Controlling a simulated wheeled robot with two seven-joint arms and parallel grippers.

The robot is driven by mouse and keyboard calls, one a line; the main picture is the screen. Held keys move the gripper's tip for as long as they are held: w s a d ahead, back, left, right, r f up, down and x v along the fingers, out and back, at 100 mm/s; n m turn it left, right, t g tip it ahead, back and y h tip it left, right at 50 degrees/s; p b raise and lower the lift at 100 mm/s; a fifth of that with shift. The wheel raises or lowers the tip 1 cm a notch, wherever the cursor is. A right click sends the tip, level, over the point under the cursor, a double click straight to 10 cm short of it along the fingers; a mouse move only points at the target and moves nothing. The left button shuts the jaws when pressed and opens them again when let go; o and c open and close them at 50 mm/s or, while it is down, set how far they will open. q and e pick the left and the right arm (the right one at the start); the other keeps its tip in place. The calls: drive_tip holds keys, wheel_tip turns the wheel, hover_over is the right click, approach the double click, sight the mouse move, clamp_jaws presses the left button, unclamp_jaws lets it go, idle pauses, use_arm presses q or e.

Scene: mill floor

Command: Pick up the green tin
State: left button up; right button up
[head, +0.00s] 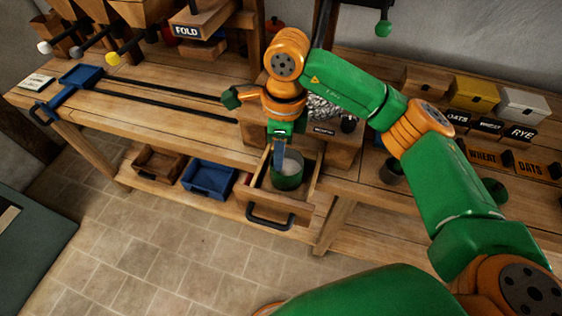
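The green tin (289,181) stands upright in an open wooden drawer (256,201) below the bench top, with pale contents showing at its open top. My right gripper (280,158) points down from above, its blue fingers at the tin's left rim. The fingers overlap in this view, so I cannot tell whether they are open or shut on the rim, or whether they touch it. My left gripper is not in view.
The drawer's dark handle (270,217) juts out in front. A blue bin (209,178) and a brown bin (158,162) sit to the left on the lower shelf. Labelled boxes (473,93) line the right bench. The tiled floor (150,240) in front is clear.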

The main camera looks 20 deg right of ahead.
sight(286, 191)
drive_tip(key=shift+h, duration=0.4)
drive_tip(key=f, duration=0.3)
drive_tip(key=d+f+p, duration=0.1)
drive_tip(key=f, duration=0.3)
drive_tip(key=f+p, duration=0.1)
drive_tip(key=f, duration=0.2)
drive_tip(key=shift+s+d+f, duration=0.15)
drive_tip(key=shift+s+f, duration=0.2)
drive_tip(key=shift+s, duration=0.05)
drive_tip(key=shift+s+f, duration=0.1)
drive_tip(key=shift+f, duration=0.1)
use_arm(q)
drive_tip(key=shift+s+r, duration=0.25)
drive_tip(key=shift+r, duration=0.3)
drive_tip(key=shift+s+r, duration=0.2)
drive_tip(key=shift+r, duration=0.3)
use_arm(e)
clamp_jaws()
